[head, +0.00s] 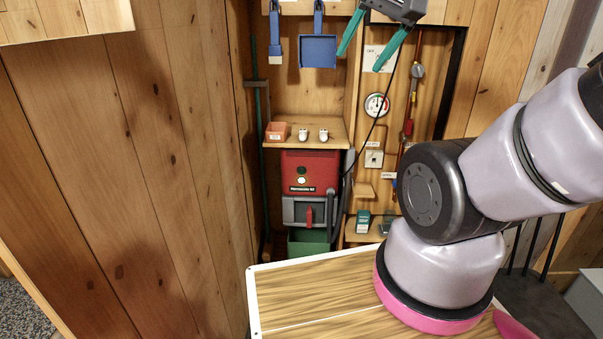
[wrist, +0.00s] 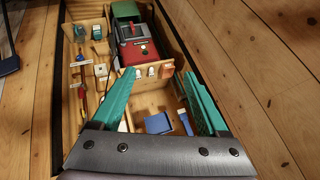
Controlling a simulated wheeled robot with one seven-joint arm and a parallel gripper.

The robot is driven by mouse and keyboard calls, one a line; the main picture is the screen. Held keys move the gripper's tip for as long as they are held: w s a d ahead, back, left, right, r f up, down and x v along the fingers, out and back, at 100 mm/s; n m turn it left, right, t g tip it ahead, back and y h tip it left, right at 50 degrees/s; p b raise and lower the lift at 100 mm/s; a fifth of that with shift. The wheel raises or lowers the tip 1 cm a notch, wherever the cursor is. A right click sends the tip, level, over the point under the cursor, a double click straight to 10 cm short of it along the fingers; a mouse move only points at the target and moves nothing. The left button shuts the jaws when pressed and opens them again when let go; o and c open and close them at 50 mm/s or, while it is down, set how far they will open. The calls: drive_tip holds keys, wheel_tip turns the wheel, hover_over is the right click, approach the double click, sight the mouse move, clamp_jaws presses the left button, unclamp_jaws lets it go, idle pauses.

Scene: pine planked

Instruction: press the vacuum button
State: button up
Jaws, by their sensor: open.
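The vacuum (head: 322,162) is a red and grey box in the lower part of the wooden cabinet. Its red front carries a small dark round spot and a pale round button (head: 301,181) above a dark label. The red vacuum (wrist: 147,50) appears upside down beyond my fingers in the wrist view, where its button is too small to tell. My gripper (head: 359,61) has teal fingers and is open and empty. It is high in front of the cabinet, above and to the right of the vacuum and apart from it. The open fingers also frame the wrist view (wrist: 160,73).
A wooden shelf (head: 340,134) above the vacuum holds an orange box (head: 276,131) and two white items. A blue dustpan (head: 318,52) hangs above. A gauge (head: 376,105) is on the right panel. A wood-topped table (head: 300,290) stands in front. A plank wall (head: 130,170) closes the left.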

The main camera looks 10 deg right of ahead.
clamp_jaws()
idle(1.6)
